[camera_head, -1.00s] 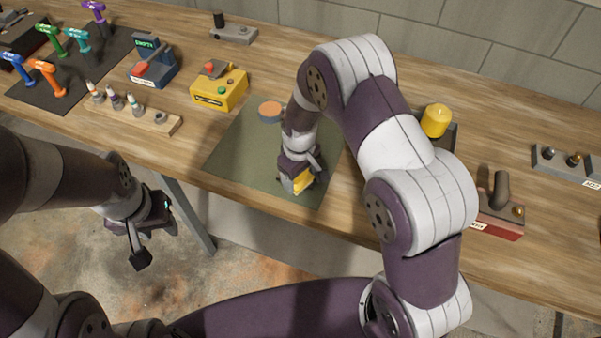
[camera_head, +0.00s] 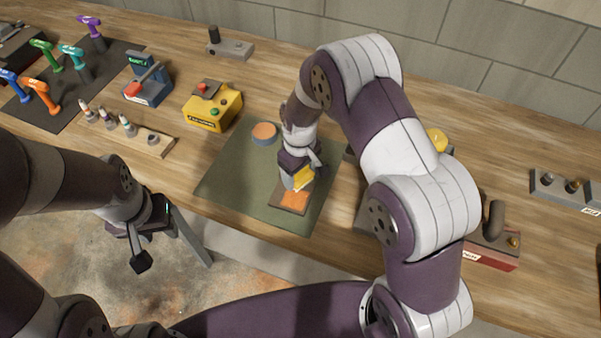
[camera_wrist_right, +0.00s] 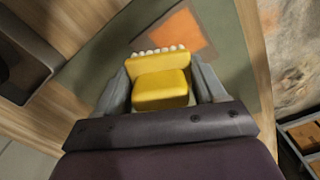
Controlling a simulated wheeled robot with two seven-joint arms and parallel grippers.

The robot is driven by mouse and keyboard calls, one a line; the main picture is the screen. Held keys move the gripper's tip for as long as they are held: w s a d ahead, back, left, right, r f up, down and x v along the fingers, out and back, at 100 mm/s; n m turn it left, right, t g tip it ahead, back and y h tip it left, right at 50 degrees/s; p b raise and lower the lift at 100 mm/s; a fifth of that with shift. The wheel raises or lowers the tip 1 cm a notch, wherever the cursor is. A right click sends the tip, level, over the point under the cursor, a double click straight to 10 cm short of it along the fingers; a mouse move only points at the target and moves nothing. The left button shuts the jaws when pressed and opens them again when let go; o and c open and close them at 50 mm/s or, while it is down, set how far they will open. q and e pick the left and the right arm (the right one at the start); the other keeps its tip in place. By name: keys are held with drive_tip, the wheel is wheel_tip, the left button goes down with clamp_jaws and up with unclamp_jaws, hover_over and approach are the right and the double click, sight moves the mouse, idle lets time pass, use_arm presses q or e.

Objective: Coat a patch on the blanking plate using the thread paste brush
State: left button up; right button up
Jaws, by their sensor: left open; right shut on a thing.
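The blanking plate (camera_head: 289,208) is a brown square on the green mat (camera_head: 230,181), with an orange patch (camera_head: 296,198) on it. The patch also shows in the right wrist view (camera_wrist_right: 180,34). My right gripper (camera_head: 298,178) is shut on the yellow thread paste brush (camera_wrist_right: 160,88), over the plate's far part. The brush's pale bristles lie beside the patch in the wrist view; I cannot tell whether they touch the plate. A round tin with an orange top (camera_head: 264,132) stands at the mat's back. My left gripper (camera_head: 150,243) is open and empty, off the table's front edge.
A yellow box with buttons (camera_head: 212,106) and a wooden rack with small bottles (camera_head: 137,138) stand left of the mat. A red-based fixture (camera_head: 490,253) is at right, partly behind my right arm.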

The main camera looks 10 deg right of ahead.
drive_tip(key=shift+s+r, duration=0.1)
drive_tip(key=shift+r, duration=0.6)
drive_tip(key=shift+w+d+r+p, duration=0.1)
drive_tip(key=shift+w+r+p, duration=0.1)
drive_tip(key=shift+r+p, duration=0.35)
drive_tip(key=shift+w+r+p, duration=0.15)
drive_tip(key=shift+r+p, duration=0.25)
drive_tip(key=shift+p, duration=0.2)
drive_tip(key=shift+r, duration=0.3)
drive_tip(key=shift+s+r+p, duration=0.1)
drive_tip(key=shift+r+p, duration=0.1)
drive_tip(key=shift+p, duration=0.1)
drive_tip(key=shift+s, duration=0.15)
use_arm(q)
drive_tip(key=r, duration=0.3)
drive_tip(key=shift+s+d+r, duration=0.15)
drive_tip(key=shift+d+r, duration=0.05)
use_arm(e)
drive_tip(key=shift+w+f, duration=0.1)
drive_tip(key=shift+w, duration=0.1)
drive_tip(key=shift+s, duration=0.1)
